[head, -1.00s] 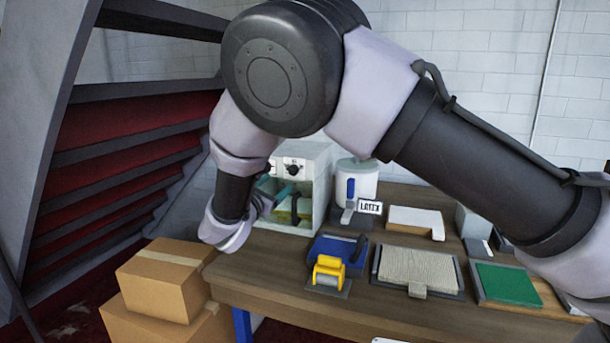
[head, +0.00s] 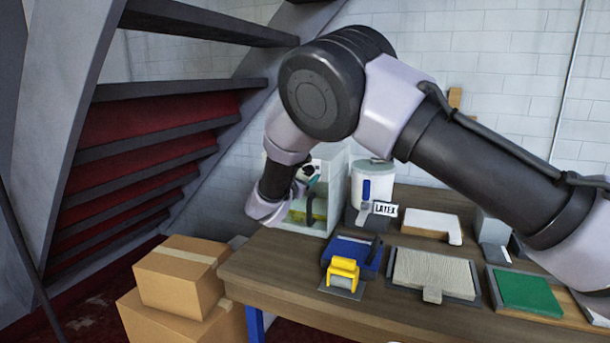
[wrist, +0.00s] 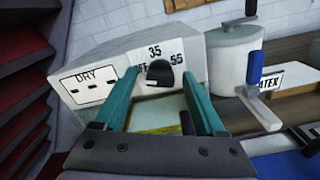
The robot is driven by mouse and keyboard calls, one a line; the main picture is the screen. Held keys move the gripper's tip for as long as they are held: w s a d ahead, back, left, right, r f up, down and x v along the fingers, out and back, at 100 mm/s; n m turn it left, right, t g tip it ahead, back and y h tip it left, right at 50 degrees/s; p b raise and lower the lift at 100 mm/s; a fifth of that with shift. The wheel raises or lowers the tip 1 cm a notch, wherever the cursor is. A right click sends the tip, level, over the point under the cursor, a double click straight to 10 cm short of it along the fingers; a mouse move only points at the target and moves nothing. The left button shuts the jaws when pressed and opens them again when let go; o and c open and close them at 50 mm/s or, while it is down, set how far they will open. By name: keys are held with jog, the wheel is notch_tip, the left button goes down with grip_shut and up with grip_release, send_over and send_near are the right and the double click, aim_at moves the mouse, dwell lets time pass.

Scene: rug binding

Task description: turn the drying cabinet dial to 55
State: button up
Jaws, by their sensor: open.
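The drying cabinet (head: 337,178) is a white box with an open front, standing at the back left of the bench. In the wrist view its face (wrist: 103,62) has a DRY label and a black dial (wrist: 159,72). The dial has 35 above it, 55 to its right, and a partly hidden mark to its left. I cannot tell clearly where the dial points. My gripper (wrist: 161,78) is open, with one teal finger on each side of the dial in the picture. Whether the fingers touch it I cannot tell. In the head view my arm partly covers the cabinet.
A white latex pot (head: 372,180) stands right of the cabinet, its blue handle (wrist: 254,68) close by in the wrist view. A blue tool with a yellow part (head: 343,270) sits in front. Cardboard boxes (head: 180,280) and a dark rack (head: 140,130) are on the left.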

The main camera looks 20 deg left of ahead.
jog(key=shift+c, duration=0.3)
grip_shut()
